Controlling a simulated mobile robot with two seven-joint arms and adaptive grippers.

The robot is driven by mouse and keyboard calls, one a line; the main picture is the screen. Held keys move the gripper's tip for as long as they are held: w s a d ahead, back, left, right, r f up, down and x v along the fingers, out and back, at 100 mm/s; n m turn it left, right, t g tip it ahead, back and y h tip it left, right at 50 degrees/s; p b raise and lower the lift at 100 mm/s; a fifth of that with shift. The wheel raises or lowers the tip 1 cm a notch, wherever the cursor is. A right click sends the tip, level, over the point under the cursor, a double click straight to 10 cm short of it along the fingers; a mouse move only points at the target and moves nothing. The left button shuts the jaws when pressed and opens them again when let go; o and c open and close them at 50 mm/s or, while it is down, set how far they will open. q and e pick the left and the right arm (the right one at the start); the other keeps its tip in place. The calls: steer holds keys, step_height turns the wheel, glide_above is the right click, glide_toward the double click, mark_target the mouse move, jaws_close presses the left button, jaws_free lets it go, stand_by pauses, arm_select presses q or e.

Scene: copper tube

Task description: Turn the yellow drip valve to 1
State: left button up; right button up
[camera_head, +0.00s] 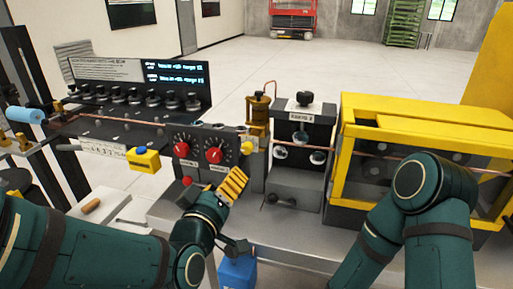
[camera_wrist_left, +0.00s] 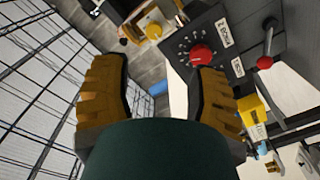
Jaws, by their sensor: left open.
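A small yellow knob (camera_head: 247,148), which looks like the drip valve, sits just right of the dial panel, below a brass cup (camera_head: 258,110). In the left wrist view the yellow knob (camera_wrist_left: 154,31) shows at the top, ahead of and between the fingers. Its setting is too small to read. My left gripper (camera_head: 233,185) is below the knob and apart from it. In the left wrist view its two yellow fingers (camera_wrist_left: 160,92) are spread wide with nothing between them. My right arm shows at the right, but its gripper is out of view.
A dark panel (camera_head: 198,138) with two red knobs (camera_head: 214,155) stands close left of the yellow knob. A red-ended lever (camera_head: 187,181) is below it. A grey roller stand (camera_head: 300,150) and yellow-framed machine (camera_head: 350,105) are to the right. A copper tube (camera_head: 125,122) runs along the bench.

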mark_target(245, 150)
arm_select(q)
steer(key=x, duration=1.4)
steer(key=shift+s+d+r+p, duration=0.1)
steer(key=shift+d+r+p, duration=0.05)
steer(key=shift+r+p, duration=0.25)
jaws_close()
